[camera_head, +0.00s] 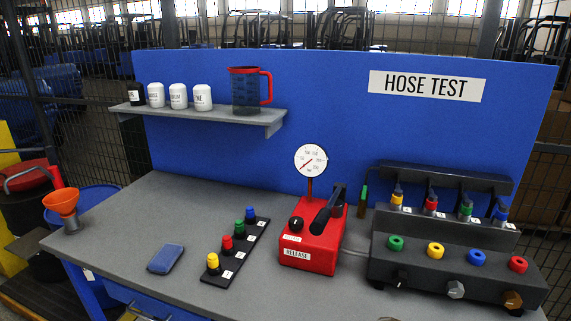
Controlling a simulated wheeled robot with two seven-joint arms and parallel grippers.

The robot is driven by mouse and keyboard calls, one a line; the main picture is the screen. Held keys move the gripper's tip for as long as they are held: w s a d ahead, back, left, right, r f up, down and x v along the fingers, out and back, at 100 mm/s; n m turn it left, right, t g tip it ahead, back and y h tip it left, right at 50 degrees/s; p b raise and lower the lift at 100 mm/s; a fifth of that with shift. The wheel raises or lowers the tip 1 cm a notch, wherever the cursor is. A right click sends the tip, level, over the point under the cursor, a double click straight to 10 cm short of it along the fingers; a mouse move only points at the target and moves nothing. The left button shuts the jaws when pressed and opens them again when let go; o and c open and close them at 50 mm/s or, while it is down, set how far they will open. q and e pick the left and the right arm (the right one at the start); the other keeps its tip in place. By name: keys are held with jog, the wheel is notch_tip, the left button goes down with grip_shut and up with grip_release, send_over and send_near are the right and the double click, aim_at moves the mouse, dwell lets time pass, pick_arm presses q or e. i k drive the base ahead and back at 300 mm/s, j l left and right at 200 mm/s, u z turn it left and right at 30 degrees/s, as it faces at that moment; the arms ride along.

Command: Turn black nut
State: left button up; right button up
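A small black nut (402,279) sits on the lower front of the dark hose-test block (385,262), at its left end. A grey hex nut (455,289) and a brown nut (512,299) are in the same row to its right. The black nut is dark against the block, so its shape and angle are hard to make out. Neither of my grippers can be made out in the head view.
A red pump box (308,250) with a gauge (310,160) and black lever stands left of the block. A black strip (240,250) with coloured plugs, a blue pad (166,259) and an orange funnel (62,202) are on the grey bench (180,205). A shelf (205,116) is behind.

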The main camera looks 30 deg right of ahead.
aim_at(400, 277)
jog(key=z, duration=0.45)
jog(key=l+z, duration=0.1)
jog(key=z, duration=0.3)
jog(key=i+z, duration=0.1)
jog(key=z, duration=0.75)
jog(key=i+z, duration=0.1)
jog(key=z, duration=0.35)
